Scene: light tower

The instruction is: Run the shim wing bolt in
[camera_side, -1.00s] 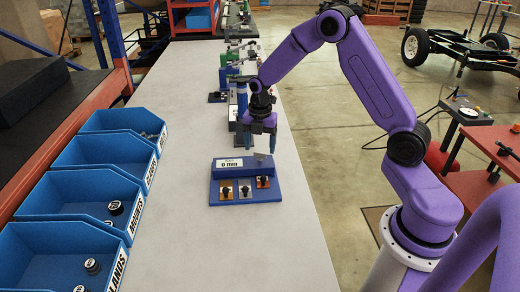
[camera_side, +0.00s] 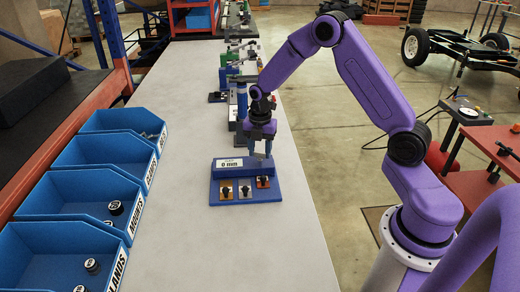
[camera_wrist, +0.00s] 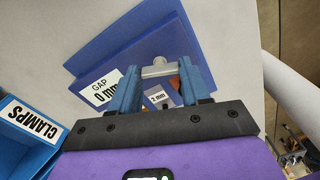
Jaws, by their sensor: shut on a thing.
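The grey shim wing bolt (camera_wrist: 160,69) shows in the wrist view between my fingers, with its wings spread across. It stands at the right of the raised block of the blue gap fixture (camera_side: 225,173), whose label reads "GAP 0 mm". My gripper (camera_wrist: 159,72) is shut on the wing bolt, one finger at each end of the wings. In the side view my gripper (camera_side: 261,152) points down over the right part of the block and largely hides the bolt. How deep the bolt sits cannot be told.
Several shim plates (camera_side: 245,190) with dark knobs lie along the fixture's front ledge. Blue bins (camera_side: 62,205) line the left side. Other fixtures (camera_side: 240,95) stand farther back. The grey table (camera_side: 170,150) is clear between bins and fixture.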

